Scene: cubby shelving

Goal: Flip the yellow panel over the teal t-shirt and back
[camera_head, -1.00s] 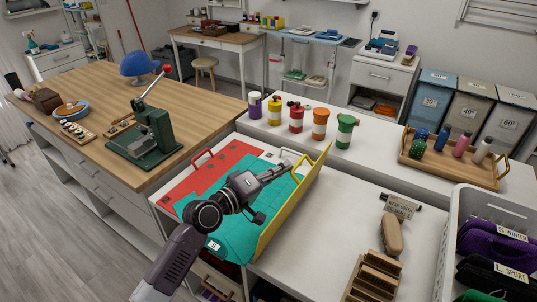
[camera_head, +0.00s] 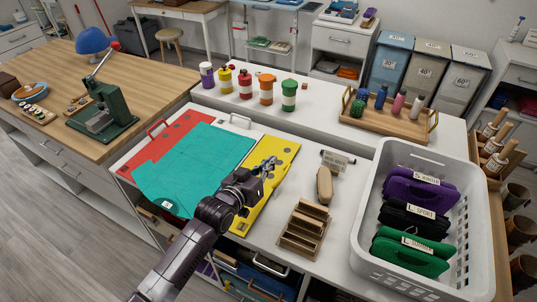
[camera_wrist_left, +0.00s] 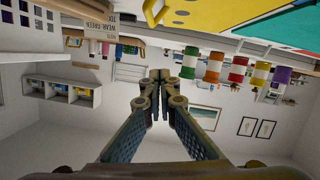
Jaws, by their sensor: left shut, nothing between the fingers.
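The yellow panel (camera_head: 272,170) lies open and looks flat on the white counter, to the right of the teal t-shirt (camera_head: 195,165). The shirt lies spread over the folding board, with the red panel (camera_head: 160,150) at its left. My left gripper (camera_head: 268,164) is over the yellow panel, shut and empty. Its arm hides part of the panel's near end. In the left wrist view the fingertips (camera_wrist_left: 159,76) meet, and the yellow panel (camera_wrist_left: 205,14) shows at the top. My right gripper is not in view.
A wooden rack (camera_head: 304,228), a brush (camera_head: 324,185) and a small sign (camera_head: 338,160) stand right of the board. A white basket (camera_head: 362,215) of folded clothes is farther right. Several coloured bottles (camera_head: 245,84) line the raised shelf behind.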

